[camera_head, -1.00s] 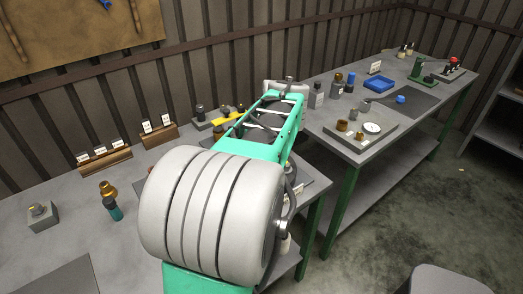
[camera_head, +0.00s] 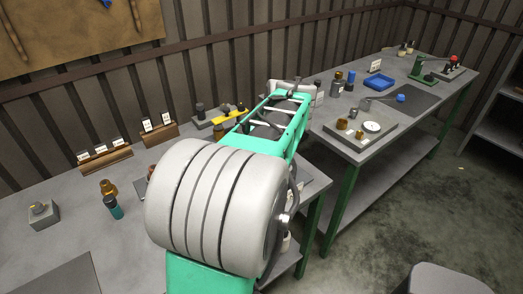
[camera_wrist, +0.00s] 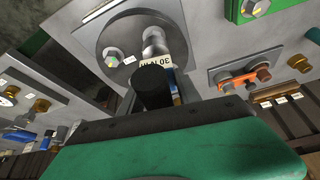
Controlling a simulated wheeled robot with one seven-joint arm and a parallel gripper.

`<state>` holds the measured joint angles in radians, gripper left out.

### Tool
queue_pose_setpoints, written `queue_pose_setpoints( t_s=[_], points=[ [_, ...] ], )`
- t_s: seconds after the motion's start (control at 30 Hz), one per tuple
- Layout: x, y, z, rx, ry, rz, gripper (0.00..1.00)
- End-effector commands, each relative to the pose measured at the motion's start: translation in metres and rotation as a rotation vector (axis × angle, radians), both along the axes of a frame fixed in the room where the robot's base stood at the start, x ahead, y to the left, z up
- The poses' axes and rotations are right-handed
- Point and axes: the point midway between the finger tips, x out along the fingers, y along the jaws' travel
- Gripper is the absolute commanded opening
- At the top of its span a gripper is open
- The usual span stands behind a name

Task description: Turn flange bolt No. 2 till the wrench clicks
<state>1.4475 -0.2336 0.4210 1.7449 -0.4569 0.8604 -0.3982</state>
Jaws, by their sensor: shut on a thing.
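In the wrist view my gripper (camera_wrist: 155,108) shows as a dark edge above a broad green body. It is shut on the black handle of the wrench (camera_wrist: 152,86). The wrench's silver head (camera_wrist: 154,40) lies over the round grey flange (camera_wrist: 91,40) and hides what is under it. A pale label with dark print sits on the wrench below its head. A separate flange bolt (camera_wrist: 112,54) with a small white tag beside it stands uncovered to the left; its number is too small to read. In the head view my arm hides the flange and the wrench.
A plate with an orange part and bolts (camera_wrist: 240,79) lies right of the flange in the wrist view. The head view shows a blue tray (camera_head: 380,82), a grey tray (camera_head: 345,138) with small parts, and a teal-bodied bottle (camera_head: 114,208).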

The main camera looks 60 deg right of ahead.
Motion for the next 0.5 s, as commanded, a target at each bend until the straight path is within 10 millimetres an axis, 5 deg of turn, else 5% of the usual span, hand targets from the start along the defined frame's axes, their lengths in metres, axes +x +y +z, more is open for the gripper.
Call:
queue_pose_setpoints(
  t_s=[0.5],
  points=[
    [0.000,-0.001,-0.009,-0.004,-0.001,0.000,0.00]
  ],
)
